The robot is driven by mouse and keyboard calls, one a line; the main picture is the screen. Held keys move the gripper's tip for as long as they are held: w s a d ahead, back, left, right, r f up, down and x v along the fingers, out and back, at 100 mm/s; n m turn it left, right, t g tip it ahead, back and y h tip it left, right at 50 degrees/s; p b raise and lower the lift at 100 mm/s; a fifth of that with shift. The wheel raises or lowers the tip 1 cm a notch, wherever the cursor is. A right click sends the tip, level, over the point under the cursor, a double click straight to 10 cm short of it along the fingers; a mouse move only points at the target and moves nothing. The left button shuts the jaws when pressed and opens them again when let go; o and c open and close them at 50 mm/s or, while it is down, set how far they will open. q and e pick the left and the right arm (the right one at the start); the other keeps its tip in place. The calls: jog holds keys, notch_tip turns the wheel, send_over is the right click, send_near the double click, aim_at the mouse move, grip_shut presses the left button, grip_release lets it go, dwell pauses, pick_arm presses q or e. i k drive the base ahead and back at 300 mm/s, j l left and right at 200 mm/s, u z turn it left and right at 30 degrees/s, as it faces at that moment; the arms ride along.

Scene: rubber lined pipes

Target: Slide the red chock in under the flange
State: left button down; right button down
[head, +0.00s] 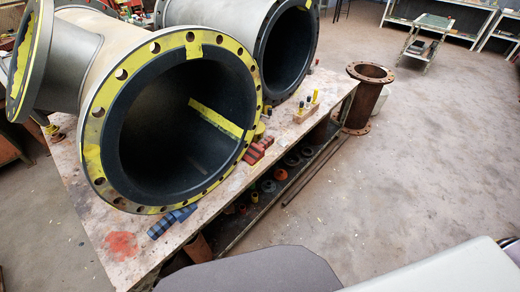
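The red chock (258,150) lies on the workbench at the lower right of the large pipe's flange (94,130). It is a small stepped red piece, close beside the flange rim; I cannot tell whether any of it is under the rim. The flange is a wide ring with bolt holes and yellow patches around a black-lined bore. A blue chock (172,220) lies on the bench by the flange's lower edge, nearer the bench front. Neither of my grippers is in view.
The workbench (95,225) has a red stain near its front corner. A second black-lined pipe (290,50) lies behind. A wooden block with pegs (306,112) stands farther along. A rusty flanged pipe (362,100) stands on the floor. The floor on the right is mostly clear.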

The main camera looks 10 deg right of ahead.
aim_at(255, 153)
jog(key=i+l+u, duration=0.35)
jog(key=l, duration=0.95)
jog(key=i+l+u, duration=0.15)
jog(key=l+u, duration=0.2)
jog(key=l, duration=1)
jog(key=l+u, duration=0.35)
jog(key=l, duration=1.05)
